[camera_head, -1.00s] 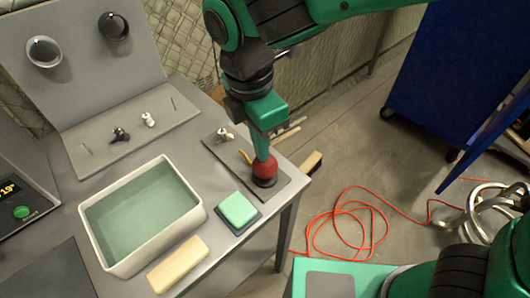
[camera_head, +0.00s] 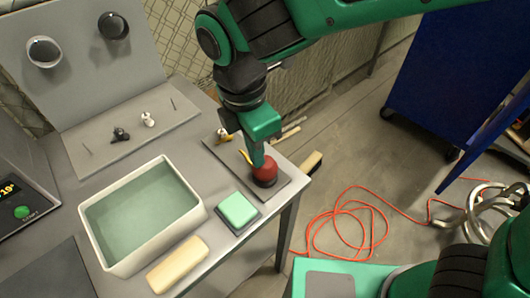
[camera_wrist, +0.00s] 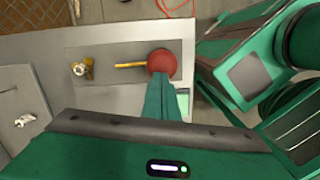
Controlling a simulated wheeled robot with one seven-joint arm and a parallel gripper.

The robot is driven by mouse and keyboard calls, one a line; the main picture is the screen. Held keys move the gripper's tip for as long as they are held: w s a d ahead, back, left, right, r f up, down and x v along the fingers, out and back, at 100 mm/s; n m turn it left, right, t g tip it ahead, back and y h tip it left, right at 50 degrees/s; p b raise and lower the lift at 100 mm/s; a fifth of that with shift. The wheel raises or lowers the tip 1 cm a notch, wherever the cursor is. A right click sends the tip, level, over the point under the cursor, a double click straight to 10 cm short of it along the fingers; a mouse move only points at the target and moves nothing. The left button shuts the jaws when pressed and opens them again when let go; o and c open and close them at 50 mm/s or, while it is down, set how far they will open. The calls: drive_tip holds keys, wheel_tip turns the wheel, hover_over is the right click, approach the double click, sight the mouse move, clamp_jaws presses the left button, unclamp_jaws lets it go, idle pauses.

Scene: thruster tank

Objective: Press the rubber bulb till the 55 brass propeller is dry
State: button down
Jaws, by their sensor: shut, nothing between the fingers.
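The red rubber bulb (camera_head: 265,175) sits on a grey plate (camera_head: 282,190) at the table's right corner. In the wrist view the bulb (camera_wrist: 161,58) has a yellow nozzle (camera_wrist: 130,65) pointing left toward the brass propeller (camera_wrist: 82,67). The propeller (camera_head: 224,136) stands on the same plate, with whitish and brass-coloured parts; whether it is wet I cannot tell. My gripper (camera_head: 256,161) is shut and empty, pointing down at the bulb's upper left side. Its fingertips (camera_wrist: 161,88) overlap the bulb's edge and seem to touch it; the exact contact is hidden.
A white tank (camera_head: 100,240) of greenish liquid, a green sponge (camera_head: 237,209) and a wooden block (camera_head: 177,264) are on the table. A black propeller (camera_head: 121,134) and a white one (camera_head: 148,119) stand on a grey board. An orange cable (camera_head: 345,215) lies on the floor.

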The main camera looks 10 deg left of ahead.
drive_tip(key=shift+s+a+r, duration=0.3)
drive_tip(key=shift+s+a, duration=0.3)
drive_tip(key=shift+a, duration=0.15)
wheel_tip(320, 180, up, 11)
drive_tip(key=shift+s+a+f, duration=0.15)
drive_tip(key=shift+s+a, duration=0.1)
drive_tip(key=shift+a, duration=0.15)
idle(0.7)
